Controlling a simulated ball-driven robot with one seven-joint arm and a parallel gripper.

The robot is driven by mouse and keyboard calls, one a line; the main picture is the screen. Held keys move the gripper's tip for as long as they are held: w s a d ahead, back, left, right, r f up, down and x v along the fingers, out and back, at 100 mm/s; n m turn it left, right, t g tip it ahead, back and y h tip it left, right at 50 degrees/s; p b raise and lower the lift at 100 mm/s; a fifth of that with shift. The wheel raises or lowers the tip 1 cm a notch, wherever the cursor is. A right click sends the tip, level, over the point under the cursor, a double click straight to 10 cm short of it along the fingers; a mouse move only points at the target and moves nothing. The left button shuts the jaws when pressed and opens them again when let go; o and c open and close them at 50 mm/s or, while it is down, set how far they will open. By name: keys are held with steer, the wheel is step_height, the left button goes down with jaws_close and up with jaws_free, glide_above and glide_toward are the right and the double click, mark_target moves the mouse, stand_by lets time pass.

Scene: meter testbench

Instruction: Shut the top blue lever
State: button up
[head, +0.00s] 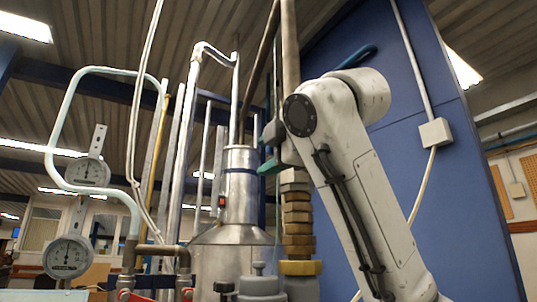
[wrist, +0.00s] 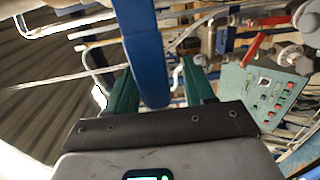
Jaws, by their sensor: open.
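The blue lever (head: 357,56) shows in the head view at the upper middle, sticking out to the right of a tall vertical pipe, partly hidden behind my arm. In the wrist view a broad blue curved bar (wrist: 143,50), which looks like this lever, comes down from the top edge, close to the camera. My gripper (head: 268,150) is open, with green fingers, beside the pipe and lower than the lever in the head view. In the wrist view my gripper (wrist: 158,68) has the blue bar between its fingers in the picture. I cannot tell whether they touch.
Brass fittings (head: 297,222) sit on the pipe below my gripper. A metal vessel (head: 238,195) and two round gauges (head: 68,257) stand to the left. A red lever (wrist: 252,48) and a green button panel (wrist: 262,90) show at the right in the wrist view.

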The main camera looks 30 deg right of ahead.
steer(key=s+b, duration=0.3)
steer(key=s, duration=0.7)
steer(key=shift+s+d, duration=0.2)
steer(key=shift+s, duration=0.15)
steer(key=shift+f, duration=0.1)
